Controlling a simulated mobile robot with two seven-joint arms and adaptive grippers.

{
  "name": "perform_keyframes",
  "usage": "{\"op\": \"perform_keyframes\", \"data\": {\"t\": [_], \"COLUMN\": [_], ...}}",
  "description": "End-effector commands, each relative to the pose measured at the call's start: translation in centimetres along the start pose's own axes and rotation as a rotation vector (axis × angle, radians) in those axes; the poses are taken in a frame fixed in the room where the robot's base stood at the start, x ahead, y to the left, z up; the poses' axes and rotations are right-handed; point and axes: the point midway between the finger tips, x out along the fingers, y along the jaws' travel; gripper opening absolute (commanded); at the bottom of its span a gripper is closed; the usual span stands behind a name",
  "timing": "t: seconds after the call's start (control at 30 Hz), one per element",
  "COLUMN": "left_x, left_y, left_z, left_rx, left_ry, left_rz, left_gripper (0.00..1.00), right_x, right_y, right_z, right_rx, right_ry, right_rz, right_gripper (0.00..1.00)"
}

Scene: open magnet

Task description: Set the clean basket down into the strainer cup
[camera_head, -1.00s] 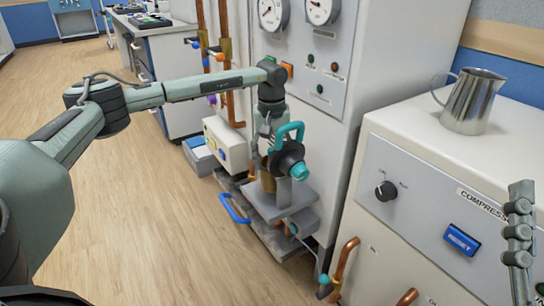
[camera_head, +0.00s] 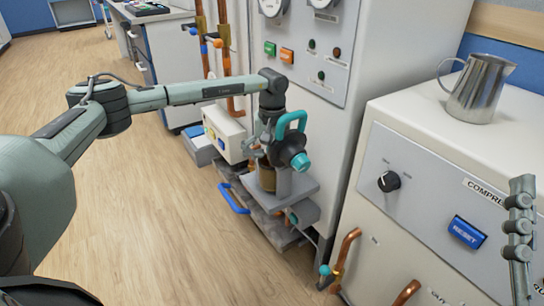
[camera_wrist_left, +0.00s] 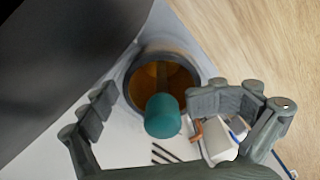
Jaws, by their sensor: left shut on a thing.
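My left gripper (camera_head: 263,150) points down at the strainer, just above the brass-coloured strainer cup (camera_head: 266,180). In the left wrist view the cup's round grey rim (camera_wrist_left: 128,82) surrounds an amber interior. A teal grip (camera_wrist_left: 163,116), apparently the top of the basket, stands between the fingers of my left gripper (camera_wrist_left: 160,108), in line with the cup's mouth. The basket's lower part is hard to separate from the cup, so its depth is unclear. My right gripper (camera_head: 520,230) is at the right edge, its jaw opening unclear.
A dark part with a teal handle (camera_head: 292,122) and teal knob (camera_head: 302,162) stands close right of the left gripper. A blue handle (camera_head: 233,199) juts out low on the left. The compressor cabinet (camera_head: 425,185) carries a metal jug (camera_head: 478,88).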

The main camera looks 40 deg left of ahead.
Motion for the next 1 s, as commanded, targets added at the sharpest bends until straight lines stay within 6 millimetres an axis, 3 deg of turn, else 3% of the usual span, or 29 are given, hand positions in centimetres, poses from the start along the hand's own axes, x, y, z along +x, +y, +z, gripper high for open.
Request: {"op": "perform_keyframes", "data": {"t": [0.67,1.0], "left_x": [-1.1,-7.6], "left_y": [0.1,0.2], "left_z": [0.0,0.0], "left_rx": [-0.001,0.000], "left_ry": [0.001,0.004], "left_rz": [0.003,0.005], "left_gripper": [0.82,0.82], "right_x": [0.2,0.2], "right_y": [0.0,0.0], "right_z": [-0.3,-0.3], "right_rx": [0.000,0.000], "right_ry": [0.000,0.000], "right_rz": [0.000,0.000], "right_gripper": [0.40,0.40]}}
